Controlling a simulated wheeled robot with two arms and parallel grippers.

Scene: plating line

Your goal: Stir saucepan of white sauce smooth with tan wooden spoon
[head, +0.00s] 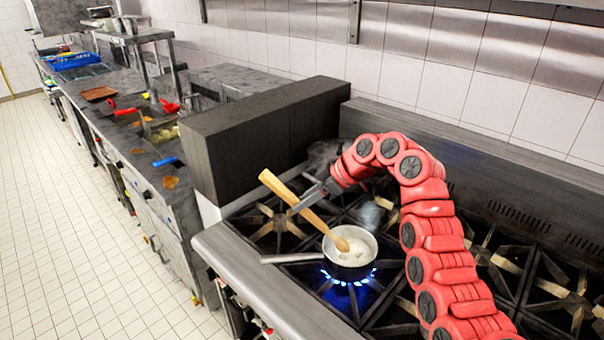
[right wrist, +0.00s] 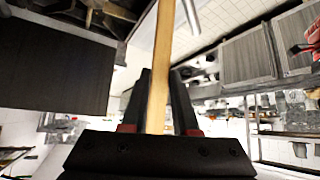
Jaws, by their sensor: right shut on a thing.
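A metal saucepan (head: 350,270) stands on a lit burner, its handle pointing left. White sauce (head: 352,257) lies inside it; its texture is too small to judge. My right gripper (head: 297,208) is shut on the handle of the tan wooden spoon (head: 318,222), up and left of the pan. The spoon slants, with its bowl end down in the pan over the sauce; how deep it dips is unclear. In the right wrist view the spoon handle (right wrist: 163,60) runs between the two dark fingers. My left gripper is not in view.
A blue flame (head: 347,278) burns under the saucepan. Black grates of the stove (head: 500,258) spread around it. A tall dark block (head: 262,128) stands behind and left. A counter (head: 165,205) with food inserts and utensils runs along the left, beside the open tiled floor (head: 80,230).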

